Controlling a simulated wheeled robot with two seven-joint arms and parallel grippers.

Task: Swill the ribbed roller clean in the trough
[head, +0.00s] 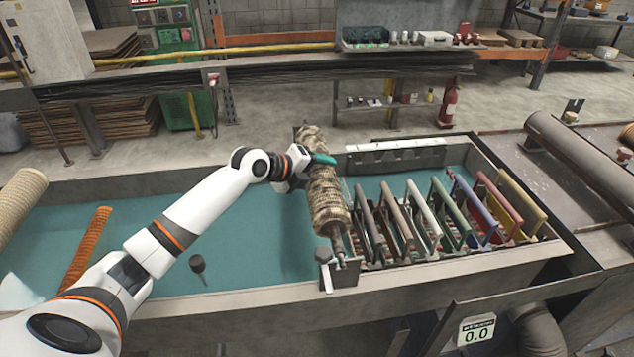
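A mottled beige and brown ribbed roller (328,200) sits tilted across the long trough (250,297), its near shaft end at a metal bracket on the front rim. The trough holds a flat teal surface that looks like liquid. My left gripper (312,158) is at the upper part of this roller; whether it touches is unclear. A small teal piece (324,158) shows at its fingertips, and the fingers are too small to read. An orange ribbed roller (85,248) lies slanted at the trough's left, and a pale ribbed roller (18,203) is at the left edge. My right gripper is out of view.
Several coloured frames, such as a green one (450,215), stand in a row in the trough's right part. A dark knob (197,263) stands in the left part.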

